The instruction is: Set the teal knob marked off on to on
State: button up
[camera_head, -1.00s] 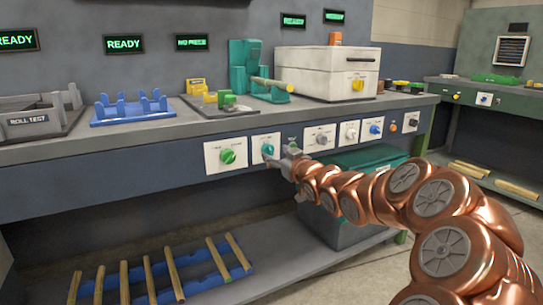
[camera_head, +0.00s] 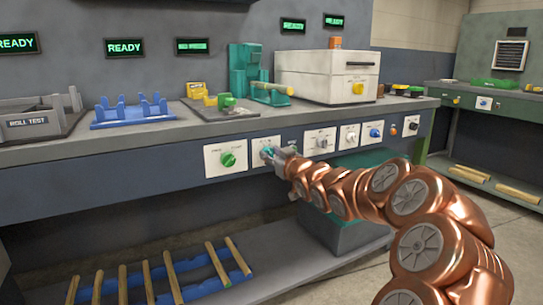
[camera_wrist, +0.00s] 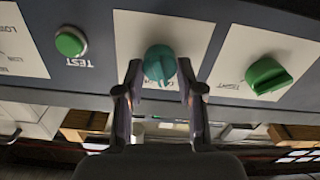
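The teal knob (camera_wrist: 159,65) sits on a white plate on the bench's front panel. In the wrist view it lies between the tips of my gripper (camera_wrist: 158,85), whose two fingers stand apart on either side of it with small gaps showing. The lettering on its plate is mostly hidden by the knob and too small to read. In the head view the teal knob (camera_head: 267,153) is partly hidden by my gripper (camera_head: 277,157), which reaches the panel from the right.
A green knob (camera_wrist: 268,76) on its own plate and a green button (camera_wrist: 71,41) marked TEST flank the teal knob. White, blue and orange knobs sit farther right on the panel.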

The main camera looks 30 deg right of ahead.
jog(key=shift+a, duration=0.1)
jog(key=c, duration=0.6)
jog(key=shift+r+m+p, duration=0.2)
jog(key=shift+m+p, duration=0.1)
jog(key=shift+p, duration=0.55)
jog(key=shift+m+p, duration=0.3)
jog(key=shift+p, duration=0.25)
jog(key=m+p, duration=0.3)
jog(key=p, duration=0.3)
jog(key=shift+r, duration=0.15)
jog(key=m+p, duration=0.2)
jog(key=shift+m+p, duration=0.3)
jog(key=shift+p, duration=0.1)
jog(key=shift+f+m+p, duration=0.35)
jog(key=shift+m+p, duration=0.35)
jog(key=shift+m, duration=0.4)
jog(key=shift+d, duration=0.2)
